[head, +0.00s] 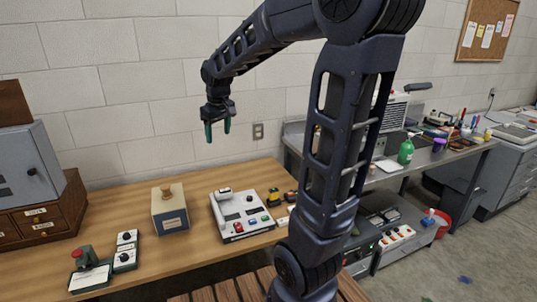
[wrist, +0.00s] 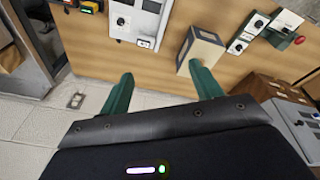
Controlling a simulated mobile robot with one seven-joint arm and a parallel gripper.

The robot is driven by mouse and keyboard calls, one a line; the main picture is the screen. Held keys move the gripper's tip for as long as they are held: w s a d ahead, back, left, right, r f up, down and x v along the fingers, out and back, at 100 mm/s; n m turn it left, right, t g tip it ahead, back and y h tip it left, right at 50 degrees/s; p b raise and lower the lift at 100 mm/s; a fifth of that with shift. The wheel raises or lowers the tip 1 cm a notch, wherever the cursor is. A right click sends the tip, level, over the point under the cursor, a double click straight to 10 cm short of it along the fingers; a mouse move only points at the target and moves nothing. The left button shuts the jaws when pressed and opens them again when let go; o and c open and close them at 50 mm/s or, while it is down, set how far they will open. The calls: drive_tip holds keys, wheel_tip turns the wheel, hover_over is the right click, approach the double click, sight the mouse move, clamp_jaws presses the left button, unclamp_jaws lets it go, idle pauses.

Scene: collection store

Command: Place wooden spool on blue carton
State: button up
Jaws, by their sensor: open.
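The carton has a tan top and a blue-grey front with a pale label. My gripper (head: 217,130) hangs in the air above the back of the table, to the right of the spool and higher, with its green fingers apart and nothing between them. In the wrist view, the carton (wrist: 203,46) lies beyond the right finger of my gripper (wrist: 160,70); I cannot make out the spool there.
A white control panel (head: 246,215) with coloured buttons stands right of the carton. Small switch boxes (head: 125,250) and a red-knobbed device (head: 88,262) are to its left. A grey cabinet (head: 30,165) stands on wooden drawers at the far left. Bare tabletop surrounds the carton.

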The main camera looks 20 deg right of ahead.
drive_tip(key=s+d+m+t, duration=0.1)
drive_tip(key=s+d+m, duration=0.2)
drive_tip(key=s, duration=0.7)
drive_tip(key=s+d+m+t, duration=0.1)
drive_tip(key=s+d+m, duration=0.1)
drive_tip(key=s+d, duration=0.5)
drive_tip(key=s+f, duration=0.1)
drive_tip(key=s, duration=0.2)
drive_tip(key=shift+s+m, duration=0.35)
drive_tip(key=shift+m, duration=0.05)
